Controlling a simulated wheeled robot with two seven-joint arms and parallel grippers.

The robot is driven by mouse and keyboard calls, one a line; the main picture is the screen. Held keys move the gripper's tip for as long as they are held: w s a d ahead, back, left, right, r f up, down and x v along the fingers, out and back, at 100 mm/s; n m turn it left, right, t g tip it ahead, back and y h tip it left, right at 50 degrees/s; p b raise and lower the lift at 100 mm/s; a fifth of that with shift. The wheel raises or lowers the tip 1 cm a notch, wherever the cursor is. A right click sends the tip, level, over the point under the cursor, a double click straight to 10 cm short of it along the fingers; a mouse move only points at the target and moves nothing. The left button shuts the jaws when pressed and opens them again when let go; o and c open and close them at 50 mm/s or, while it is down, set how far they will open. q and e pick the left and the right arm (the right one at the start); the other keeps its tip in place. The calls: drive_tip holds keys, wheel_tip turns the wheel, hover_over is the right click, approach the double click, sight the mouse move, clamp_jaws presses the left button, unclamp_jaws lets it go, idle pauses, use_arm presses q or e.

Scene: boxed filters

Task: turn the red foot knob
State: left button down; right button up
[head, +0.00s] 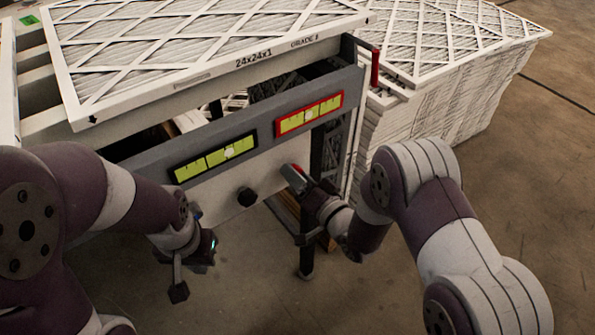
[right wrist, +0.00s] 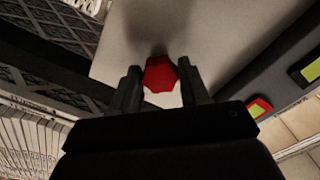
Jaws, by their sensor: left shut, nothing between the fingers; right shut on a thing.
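The red foot knob (right wrist: 160,74) sits between the two dark fingers of my right gripper (right wrist: 160,88) in the right wrist view, against a pale panel. In the head view, a small red part of the knob (head: 299,168) shows at the panel's lower right, mostly hidden by my right gripper (head: 291,177). The right gripper is shut on the knob. My left gripper (head: 201,253) is shut and empty, hanging in front of and below the panel on the left, apart from it.
A black knob (head: 247,197) is on the panel, left of the red one. Above are a black-framed level (head: 214,158) and a red-framed level (head: 309,115). A large boxed filter (head: 190,60) lies on top. More filters (head: 450,40) are stacked at right. Open floor lies at front.

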drive_tip(key=m+p, duration=0.2)
drive_tip(key=m, duration=0.3)
idle(0.6)
drive_tip(key=o, duration=1.1)
drive_tip(key=shift+c, duration=0.2)
drive_tip(key=p+v, duration=0.2)
drive_tip(key=v, duration=1)
drive_tip(key=shift+s+d, duration=0.2)
drive_tip(key=shift+s, duration=0.1)
